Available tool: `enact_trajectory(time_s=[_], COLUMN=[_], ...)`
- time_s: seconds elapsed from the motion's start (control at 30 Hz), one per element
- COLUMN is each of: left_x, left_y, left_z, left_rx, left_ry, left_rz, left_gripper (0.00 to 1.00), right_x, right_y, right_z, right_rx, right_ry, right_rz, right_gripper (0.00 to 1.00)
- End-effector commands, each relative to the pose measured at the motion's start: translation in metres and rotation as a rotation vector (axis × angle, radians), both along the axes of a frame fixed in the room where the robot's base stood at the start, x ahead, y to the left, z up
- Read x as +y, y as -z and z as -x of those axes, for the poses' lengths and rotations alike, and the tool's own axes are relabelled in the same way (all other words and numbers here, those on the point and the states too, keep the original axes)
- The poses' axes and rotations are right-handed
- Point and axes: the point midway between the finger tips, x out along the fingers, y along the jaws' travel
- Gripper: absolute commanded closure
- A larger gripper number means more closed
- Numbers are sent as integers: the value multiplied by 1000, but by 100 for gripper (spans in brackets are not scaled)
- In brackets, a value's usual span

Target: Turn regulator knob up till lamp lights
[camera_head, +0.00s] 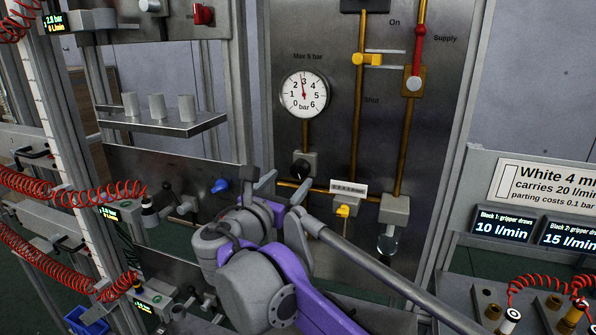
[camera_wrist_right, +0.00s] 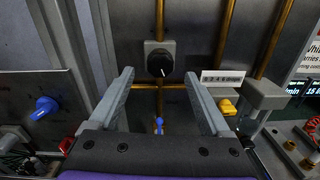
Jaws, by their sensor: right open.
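The black regulator knob (camera_head: 300,168) sits on a grey block on the metal panel, below a round pressure gauge (camera_head: 303,94) whose needle points near 3. The knob also shows in the right wrist view (camera_wrist_right: 160,62), with a white pointer mark. My right gripper (camera_head: 281,188) is open and empty, just in front of and below the knob. In the right wrist view its fingers (camera_wrist_right: 157,98) stand apart to either side, with the knob ahead between them and not touched. I cannot make out a lit lamp. My left gripper is not in view.
A white segmented strip (camera_head: 348,187) and a yellow valve handle (camera_head: 343,210) are right of the knob. A blue knob (camera_head: 220,185) is to the left. Brass pipes (camera_head: 357,110) run up the panel. A shelf with cups (camera_head: 160,122) juts out at left.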

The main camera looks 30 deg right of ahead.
Motion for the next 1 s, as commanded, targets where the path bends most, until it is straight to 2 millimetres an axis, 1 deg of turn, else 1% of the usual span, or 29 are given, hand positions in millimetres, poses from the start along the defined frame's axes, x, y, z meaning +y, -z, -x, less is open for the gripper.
enact_trajectory(time_s=[0.03,0.1,0.3,0.43,0.7,0.73,0.77,0.8,0.97,1.0], left_x=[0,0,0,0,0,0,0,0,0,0], left_y=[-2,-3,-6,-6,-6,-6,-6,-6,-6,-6], left_z=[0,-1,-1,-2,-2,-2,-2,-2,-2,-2], left_rx=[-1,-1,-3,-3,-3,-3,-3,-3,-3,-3], left_ry=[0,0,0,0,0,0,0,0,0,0], left_rz=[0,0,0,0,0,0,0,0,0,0], left_gripper=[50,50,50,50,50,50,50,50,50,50], right_x=[-10,-19,-40,-45,-46,-46,-46,-46,-46,-46], right_y=[-1,-1,0,0,1,1,1,1,0,0], right_z=[-6,-15,-32,-36,-37,-37,-37,-37,-37,-37], right_rx=[0,0,-1,0,-1,-1,-1,-1,-1,-1], right_ry=[5,4,2,0,-1,-1,-1,-1,0,0], right_rz=[0,1,-1,-1,-2,-2,-2,-2,-2,-2], right_gripper=[19,19,19,19,19,20,26,33,62,69])
